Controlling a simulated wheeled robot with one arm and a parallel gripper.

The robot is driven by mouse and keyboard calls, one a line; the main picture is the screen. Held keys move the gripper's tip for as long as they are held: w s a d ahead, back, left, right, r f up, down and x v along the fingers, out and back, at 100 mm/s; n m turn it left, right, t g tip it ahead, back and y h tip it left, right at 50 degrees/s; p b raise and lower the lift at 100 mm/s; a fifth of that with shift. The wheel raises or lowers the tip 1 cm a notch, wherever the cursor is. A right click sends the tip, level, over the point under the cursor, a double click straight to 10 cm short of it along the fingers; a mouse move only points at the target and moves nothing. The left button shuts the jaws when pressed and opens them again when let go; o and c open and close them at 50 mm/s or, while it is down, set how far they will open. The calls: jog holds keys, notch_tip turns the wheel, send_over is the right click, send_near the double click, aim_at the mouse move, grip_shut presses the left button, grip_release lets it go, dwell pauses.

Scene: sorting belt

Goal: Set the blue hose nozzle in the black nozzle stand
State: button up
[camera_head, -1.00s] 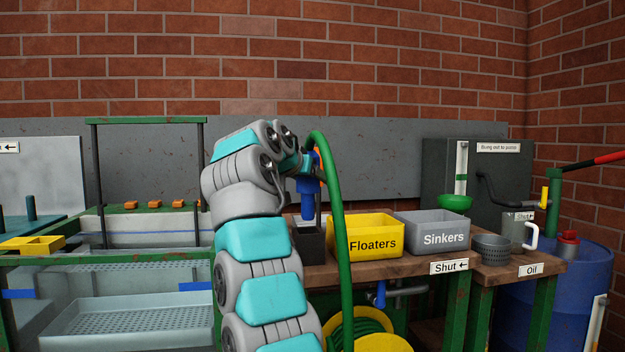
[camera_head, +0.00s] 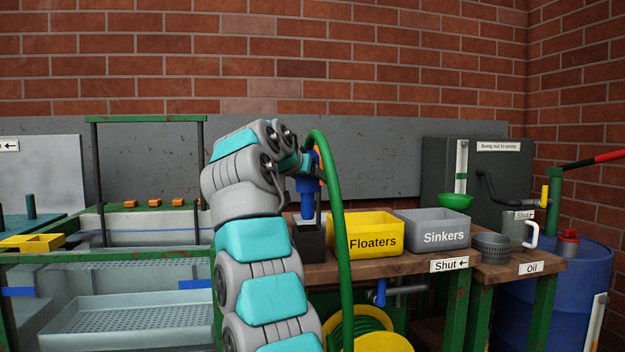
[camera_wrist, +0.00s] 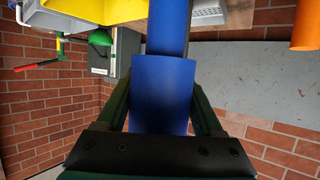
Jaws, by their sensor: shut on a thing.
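The blue hose nozzle (camera_head: 308,199) hangs upright with its narrow end down, over the black nozzle stand (camera_head: 310,245). I cannot tell whether the tip is just above the stand's opening or slightly inside it. A green hose (camera_head: 338,215) arches from the nozzle's top and drops in front of the bench. My gripper (camera_wrist: 160,112) is shut on the nozzle, whose blue body (camera_wrist: 163,85) fills the middle of the wrist view between the fingers. In the head view my arm hides part of the stand's left side and most of the gripper.
A yellow Floaters bin (camera_head: 372,243) stands just right of the stand, with a grey Sinkers bin (camera_head: 440,237) beyond it. A yellow reel (camera_head: 370,338) is below the bench.

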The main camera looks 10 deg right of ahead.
aim_at(313, 214)
jog(key=shift+f, duration=0.15)
jog(key=shift+f+b, duration=1.65)
jog(key=shift+b, duration=0.15)
jog(key=shift+f, duration=0.15)
jog(key=shift+f+b, duration=1.2)
jog(key=shift+b, duration=0.1)
jog(key=shift+f, duration=0.1)
jog(key=shift+f+b, duration=0.65)
jog(key=shift+b, duration=0.1)
jog(key=shift+f+b, duration=0.6)
